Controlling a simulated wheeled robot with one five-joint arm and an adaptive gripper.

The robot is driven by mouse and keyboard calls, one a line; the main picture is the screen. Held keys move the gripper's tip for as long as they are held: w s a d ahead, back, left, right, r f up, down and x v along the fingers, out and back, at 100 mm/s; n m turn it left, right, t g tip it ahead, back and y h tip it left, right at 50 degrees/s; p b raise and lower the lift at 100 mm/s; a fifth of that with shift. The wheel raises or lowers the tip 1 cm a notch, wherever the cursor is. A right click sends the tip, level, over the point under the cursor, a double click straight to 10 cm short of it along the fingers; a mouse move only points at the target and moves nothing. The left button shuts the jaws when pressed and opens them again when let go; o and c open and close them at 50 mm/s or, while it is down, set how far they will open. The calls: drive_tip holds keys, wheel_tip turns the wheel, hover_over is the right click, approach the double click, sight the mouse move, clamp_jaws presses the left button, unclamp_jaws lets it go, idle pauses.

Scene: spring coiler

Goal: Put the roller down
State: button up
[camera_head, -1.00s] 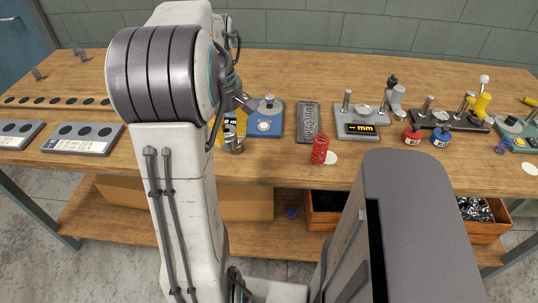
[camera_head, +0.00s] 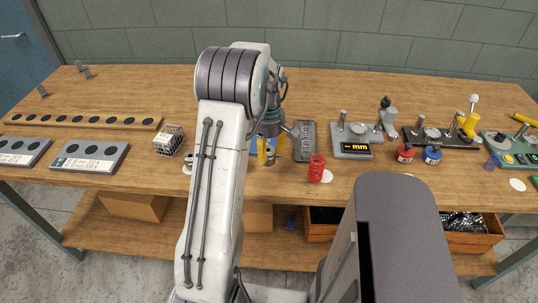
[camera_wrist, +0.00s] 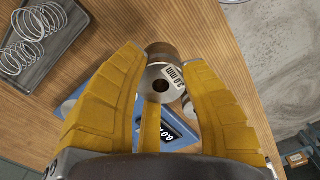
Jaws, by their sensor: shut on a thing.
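My gripper (camera_wrist: 164,62) has yellow fingers on both sides of a metal roller (camera_wrist: 160,76) labelled "3.0 mm" and is shut on it. In the head view, my gripper (camera_head: 269,150) is above the front part of the bench, with the roller (camera_head: 269,159) low between the fingers. The blue device (camera_wrist: 174,130) with a display lies below the roller in the wrist view. In the head view my gripper hides most of this device. I cannot tell whether the roller touches anything below.
A dark tray (camera_head: 305,137) stands right of my gripper, with a red spring (camera_head: 316,168) in front of it. Hole blocks (camera_head: 90,156) and a wire rack (camera_head: 169,140) stand left. The bench (camera_head: 225,180) has its front edge close by.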

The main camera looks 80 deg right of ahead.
drive_tip(key=shift+s+d+f, duration=0.1)
drive_tip(key=shift+d, duration=0.1)
drive_tip(key=shift+f+p, duration=0.75)
drive_tip(key=shift+p, duration=0.45)
drive_tip(key=shift+f, duration=1.3)
drive_tip(key=shift+f, duration=0.1)
drive_tip(key=o, duration=1.2)
wheel_tip(320, 180, up, 12)
drive_tip(key=shift+r, duration=0.15)
